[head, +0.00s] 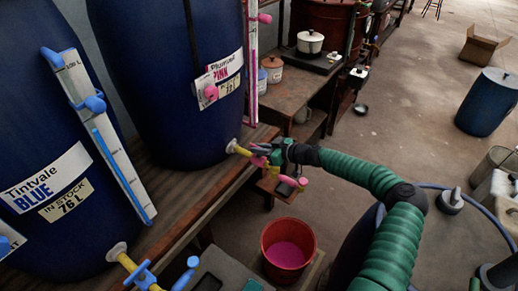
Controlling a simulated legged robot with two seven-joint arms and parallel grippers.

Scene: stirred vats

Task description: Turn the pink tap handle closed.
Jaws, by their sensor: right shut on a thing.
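The pink tap handle (258,161) sits on the yellow tap (237,149) low on the vat labelled Plumard Pink (175,75). My right gripper (268,157) reaches in from the right on its green arm and is shut on the pink handle. The jaws cover part of the handle, so I cannot tell its exact angle. A red bucket (268,236) with pink liquid stands below and in front of the tap. My left gripper is not in view.
The Tintvale Blue vat (45,215) with its blue tap handle (137,272) stands at left on the wooden bench (185,211). A blue drum (487,105) and cardboard box (480,47) stand at right. Open floor (400,110) lies between.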

